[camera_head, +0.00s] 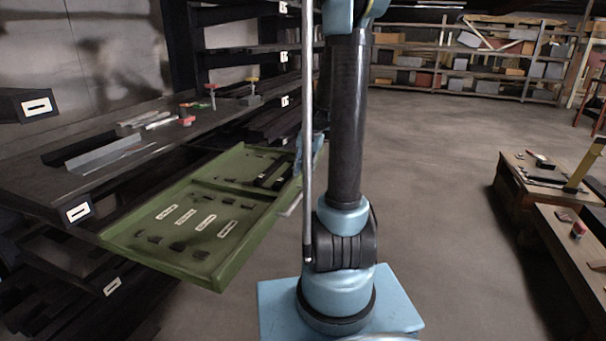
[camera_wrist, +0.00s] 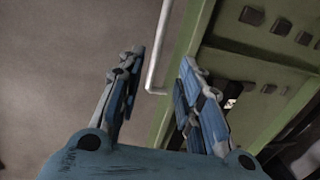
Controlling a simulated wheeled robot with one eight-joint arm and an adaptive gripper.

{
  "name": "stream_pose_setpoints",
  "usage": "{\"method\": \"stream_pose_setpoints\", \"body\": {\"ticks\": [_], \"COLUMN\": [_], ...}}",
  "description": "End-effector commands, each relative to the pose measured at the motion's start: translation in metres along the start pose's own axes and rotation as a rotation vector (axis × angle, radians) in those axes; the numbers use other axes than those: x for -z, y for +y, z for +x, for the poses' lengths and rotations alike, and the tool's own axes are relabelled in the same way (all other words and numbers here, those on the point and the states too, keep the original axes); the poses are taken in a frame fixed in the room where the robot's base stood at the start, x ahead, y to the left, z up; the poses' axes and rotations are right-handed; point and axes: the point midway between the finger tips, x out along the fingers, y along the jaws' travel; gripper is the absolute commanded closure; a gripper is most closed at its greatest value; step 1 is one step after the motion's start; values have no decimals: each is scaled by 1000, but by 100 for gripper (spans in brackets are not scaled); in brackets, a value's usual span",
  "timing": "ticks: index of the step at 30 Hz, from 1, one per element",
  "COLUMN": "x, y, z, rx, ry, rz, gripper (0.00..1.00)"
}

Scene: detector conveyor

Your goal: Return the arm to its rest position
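My arm (camera_head: 345,120) stands upright in the middle of the head view, on its light blue base. My gripper (camera_wrist: 160,68) is open in the wrist view, with its two blue-grey fingers wide apart and nothing clasped. A pale bar handle (camera_wrist: 158,50) shows in the gap between the fingers, along the side of the green tray drawer (camera_wrist: 172,75); it seems to lie beyond the fingertips. In the head view a blue part of my gripper or wrist shows by the far right end of the green drawer (camera_head: 215,275), partly hidden behind my arm.
The green drawer is pulled out from the dark shelf rack (camera_head: 75,160) at left and holds dark and labelled pieces. Wooden benches (camera_head: 515,175) with tools stand at right. Loaded shelves (camera_head: 460,70) line the back. The floor (camera_head: 440,200) between is clear.

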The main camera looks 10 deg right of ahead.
Motion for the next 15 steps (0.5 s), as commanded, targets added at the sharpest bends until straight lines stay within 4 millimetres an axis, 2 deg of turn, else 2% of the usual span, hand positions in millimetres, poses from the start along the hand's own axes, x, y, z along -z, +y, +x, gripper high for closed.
{"method": "stream_pose_setpoints", "body": {"ticks": [8, 15], "x": [-7, -46], "y": [2, 16], "z": [-4, -26], "rx": [-2, -18], "ry": [3, 23], "rz": [-11, -86], "gripper": [67, 67]}}
